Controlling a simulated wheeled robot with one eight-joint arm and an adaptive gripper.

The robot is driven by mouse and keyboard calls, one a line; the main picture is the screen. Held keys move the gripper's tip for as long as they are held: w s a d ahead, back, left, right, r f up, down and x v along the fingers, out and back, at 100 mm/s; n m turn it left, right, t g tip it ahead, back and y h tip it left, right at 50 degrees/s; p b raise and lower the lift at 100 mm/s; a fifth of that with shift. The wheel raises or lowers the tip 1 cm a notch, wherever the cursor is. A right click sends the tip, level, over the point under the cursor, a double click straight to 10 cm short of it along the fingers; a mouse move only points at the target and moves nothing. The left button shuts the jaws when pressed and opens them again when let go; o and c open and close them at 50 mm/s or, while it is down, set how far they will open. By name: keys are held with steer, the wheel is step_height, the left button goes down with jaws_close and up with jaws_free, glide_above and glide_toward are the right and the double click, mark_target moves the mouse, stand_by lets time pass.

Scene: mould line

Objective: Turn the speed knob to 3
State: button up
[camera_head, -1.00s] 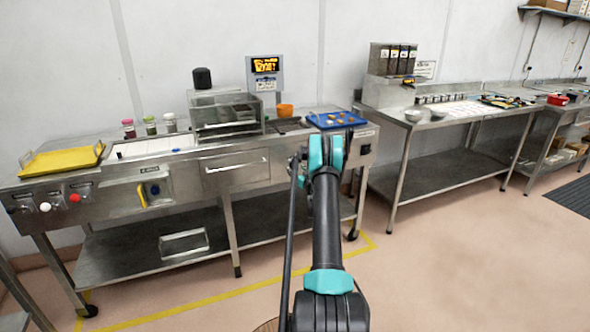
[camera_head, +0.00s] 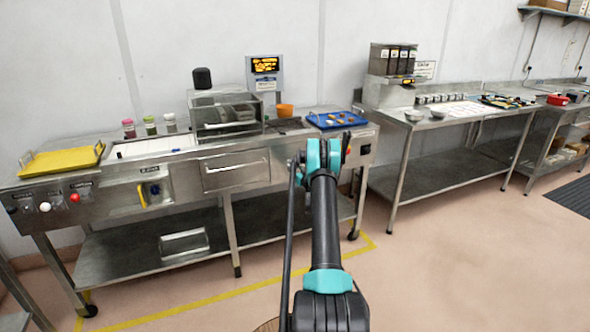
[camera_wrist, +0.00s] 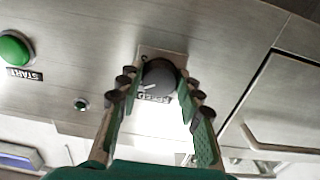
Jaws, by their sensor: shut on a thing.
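The speed knob (camera_wrist: 159,76) is a dark round dial with a pale pointer mark, in the wrist view on a steel panel. A label reading "SPEED" sits by it, partly covered, and the number the pointer faces cannot be read. My gripper (camera_wrist: 160,84) has its two green-padded fingers on either side of the knob and is shut on it. In the head view my arm reaches to the panel's right end and hides the knob and the fingertips.
A blue tray (camera_head: 336,119) lies on the bench top above. A drawer front (camera_head: 234,170) is left of my arm. The floor in front is clear.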

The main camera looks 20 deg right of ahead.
steer(key=shift+m, duration=0.4)
steer(key=m, duration=0.5)
steer(key=shift+m, duration=0.3)
steer(key=m, duration=0.5)
steer(key=shift+a, duration=0.1)
steer(key=shift+m, duration=0.4)
steer(key=o, duration=1.1)
steer(key=shift+o, duration=0.2)
steer(key=s, duration=1.2)
steer(key=shift+d, duration=0.2)
steer(key=shift+r, duration=0.1)
